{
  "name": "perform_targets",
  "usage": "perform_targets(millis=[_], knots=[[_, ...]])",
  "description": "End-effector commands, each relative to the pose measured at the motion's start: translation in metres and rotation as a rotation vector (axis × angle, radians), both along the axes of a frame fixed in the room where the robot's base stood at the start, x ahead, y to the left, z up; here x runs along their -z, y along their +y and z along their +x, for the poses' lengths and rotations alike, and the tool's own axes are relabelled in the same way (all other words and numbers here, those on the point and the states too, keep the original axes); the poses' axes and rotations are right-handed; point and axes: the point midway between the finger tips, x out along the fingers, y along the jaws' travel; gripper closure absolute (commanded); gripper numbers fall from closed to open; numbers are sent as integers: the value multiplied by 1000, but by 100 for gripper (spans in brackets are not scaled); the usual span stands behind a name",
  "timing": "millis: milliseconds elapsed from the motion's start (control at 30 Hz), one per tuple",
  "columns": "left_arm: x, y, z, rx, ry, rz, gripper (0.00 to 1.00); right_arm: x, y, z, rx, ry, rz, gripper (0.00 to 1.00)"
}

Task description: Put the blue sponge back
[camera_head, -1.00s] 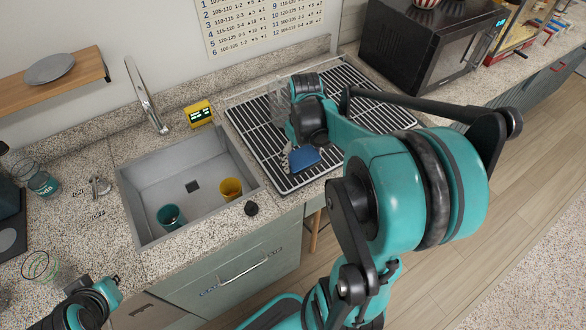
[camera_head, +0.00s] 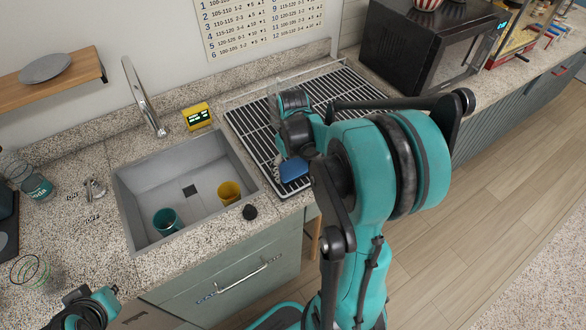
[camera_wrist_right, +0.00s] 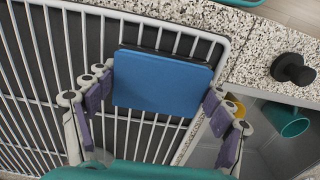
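The blue sponge (camera_head: 294,169) is near the front left part of the black and white drying rack (camera_head: 262,150), to the right of the sink. In the right wrist view the sponge (camera_wrist_right: 160,85) sits between the fingers of my right gripper (camera_wrist_right: 160,92). The fingertips are at its left and right edges, and the gripper looks shut on it. Rack bars and the rack's rim show behind the sponge; its height above them is hard to tell. My left gripper (camera_head: 108,295) is low at the left of the head view, and its fingers are not clear.
The grey sink (camera_head: 150,180) holds a teal cup (camera_head: 166,221) and a yellow cup (camera_head: 229,192). A black knob (camera_head: 249,212) is at its front right corner. A yellow display box (camera_head: 197,116) and a faucet (camera_head: 145,97) stand behind. A microwave (camera_head: 425,45) is beyond the rack.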

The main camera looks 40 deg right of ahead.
Motion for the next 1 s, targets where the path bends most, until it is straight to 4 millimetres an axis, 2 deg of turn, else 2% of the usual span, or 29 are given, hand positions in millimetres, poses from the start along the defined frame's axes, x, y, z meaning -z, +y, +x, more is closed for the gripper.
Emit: perform_targets(millis=[33,67,367,500,567,900,1000], knots=[[0,0,0,0,0,0,100,0,0,0,0,0,0,6],[0,0,0,0,0,0,100,0,0,0,0,0,0,0],[0,0,0,0,0,0,100,0,0,0,0,0,0,0],[-5,0,0,0,0,0,100,-7,0,0,0,0,0,0],[-8,0,0,0,0,0,100,-15,0,0,0,0,0,0],[-34,0,0,0,0,0,100,-89,0,0,0,0,0,0],[-39,0,0,0,0,0,100,-106,0,0,0,0,0,0]])
